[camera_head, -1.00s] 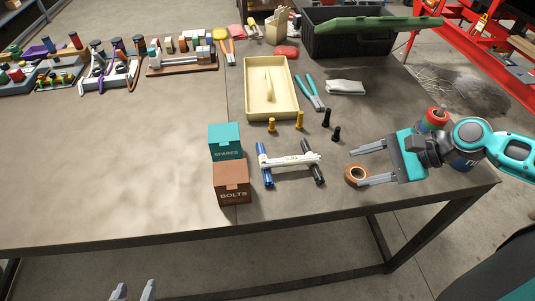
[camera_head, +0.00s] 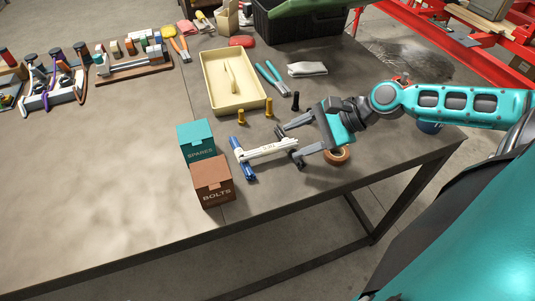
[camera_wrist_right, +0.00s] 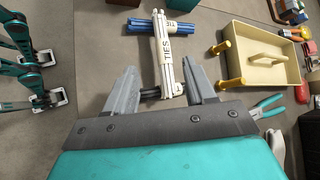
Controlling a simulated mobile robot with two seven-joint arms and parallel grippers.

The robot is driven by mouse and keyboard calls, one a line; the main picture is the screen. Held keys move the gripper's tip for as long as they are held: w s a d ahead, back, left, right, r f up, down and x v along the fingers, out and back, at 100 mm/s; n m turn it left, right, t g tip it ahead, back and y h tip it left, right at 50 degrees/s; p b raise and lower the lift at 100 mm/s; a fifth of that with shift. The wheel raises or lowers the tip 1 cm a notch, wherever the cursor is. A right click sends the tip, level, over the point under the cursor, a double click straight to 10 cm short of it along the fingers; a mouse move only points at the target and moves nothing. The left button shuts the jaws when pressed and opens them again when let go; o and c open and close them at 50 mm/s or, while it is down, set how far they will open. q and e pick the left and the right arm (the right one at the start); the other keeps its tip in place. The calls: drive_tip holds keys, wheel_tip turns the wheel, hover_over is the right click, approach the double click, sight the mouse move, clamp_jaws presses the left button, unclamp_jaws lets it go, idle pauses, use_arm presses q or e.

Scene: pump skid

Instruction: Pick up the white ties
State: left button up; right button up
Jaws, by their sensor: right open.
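The white ties (camera_head: 262,153), a slim bundle with a printed label, lie across a blue bundle (camera_head: 242,165) at one end and a dark bundle (camera_head: 299,163) at the other. In the right wrist view the white ties (camera_wrist_right: 163,47) show the word TIES, with one end between my fingers. My right gripper (camera_head: 288,145) is open at the right end of the white ties in the head view. It holds nothing; whether its fingers touch the bundle is unclear. In the wrist view the fingers (camera_wrist_right: 160,77) stand on either side. My left gripper is out of view.
A brown tape roll (camera_head: 337,155) sits just right of the gripper. SPARES (camera_head: 196,143) and BOLTS (camera_head: 212,182) boxes stand left of the ties. Yellow pegs (camera_head: 241,117), a cream tray (camera_head: 207,82) and teal-handled pliers (camera_head: 271,78) lie behind.

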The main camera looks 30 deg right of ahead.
sight(268, 149)
drive_tip(key=shift+b+x, duration=0.55)
drive_tip(key=shift+x, duration=0.45)
drive_tip(key=shift+b+x, duration=0.65)
drive_tip(key=shift+x, duration=0.3)
drive_tip(key=shift+w+a+f+b, duration=0.25)
drive_tip(key=shift+w+a+b, duration=0.05)
drive_tip(key=shift+w+a, duration=0.25)
drive_tip(key=shift+x, duration=1.05)
drive_tip(key=shift+c, duration=0.4)
drive_tip(key=shift+c, duration=0.9)
clamp_jaws()
